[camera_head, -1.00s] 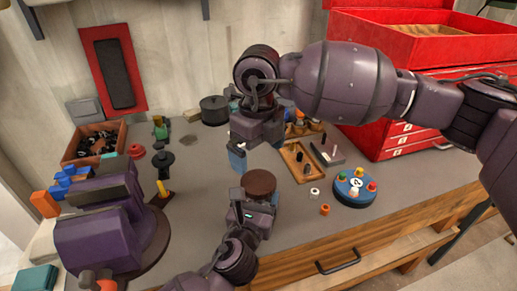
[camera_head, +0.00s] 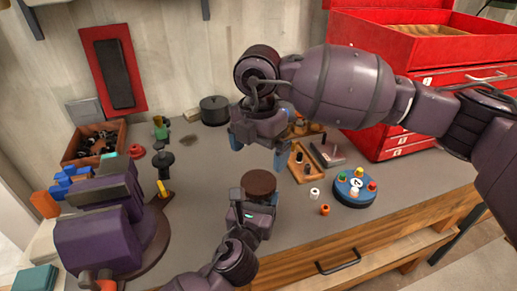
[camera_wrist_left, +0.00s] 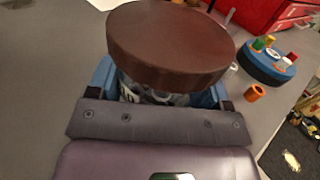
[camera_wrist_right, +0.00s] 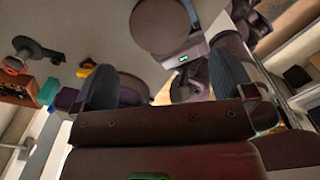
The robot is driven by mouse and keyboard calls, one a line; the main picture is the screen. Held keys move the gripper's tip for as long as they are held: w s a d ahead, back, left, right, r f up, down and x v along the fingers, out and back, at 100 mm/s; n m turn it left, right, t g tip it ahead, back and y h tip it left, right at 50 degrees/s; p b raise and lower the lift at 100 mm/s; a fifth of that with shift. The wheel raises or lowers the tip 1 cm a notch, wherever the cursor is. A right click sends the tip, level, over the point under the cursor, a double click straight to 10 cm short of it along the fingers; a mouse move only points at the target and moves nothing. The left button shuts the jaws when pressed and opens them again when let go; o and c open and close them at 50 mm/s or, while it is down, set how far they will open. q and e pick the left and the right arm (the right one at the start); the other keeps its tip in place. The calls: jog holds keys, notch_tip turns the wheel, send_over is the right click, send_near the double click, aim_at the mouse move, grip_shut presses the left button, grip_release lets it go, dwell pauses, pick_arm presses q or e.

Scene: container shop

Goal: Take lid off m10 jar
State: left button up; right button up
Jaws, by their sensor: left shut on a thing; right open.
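The jar has a wide brown lid (camera_head: 259,183) seated on it. In the left wrist view the lid (camera_wrist_left: 170,42) hides most of the jar; a strip of its clear body (camera_wrist_left: 150,94) with metal pieces inside shows below. My left gripper (camera_wrist_left: 160,90) is shut on the jar body under the lid, near the table's front; it also shows in the head view (camera_head: 255,197). My right gripper (camera_head: 257,152) is open and empty, above and behind the lid, its blue fingers spread and pointing down. In the right wrist view the lid (camera_wrist_right: 163,27) appears beyond the fingers, apart from them.
A round blue base with coloured pegs (camera_head: 355,188), a white ring (camera_head: 314,193) and an orange nut (camera_head: 324,210) lie to the right. A wooden tray (camera_head: 298,172) stands behind. A red tool chest (camera_head: 390,135) is at the right.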

aim_at(258, 181)
jog(key=shift+m, duration=1.2)
jog(key=shift+f, duration=4)
jog(key=shift+c, duration=0.2)
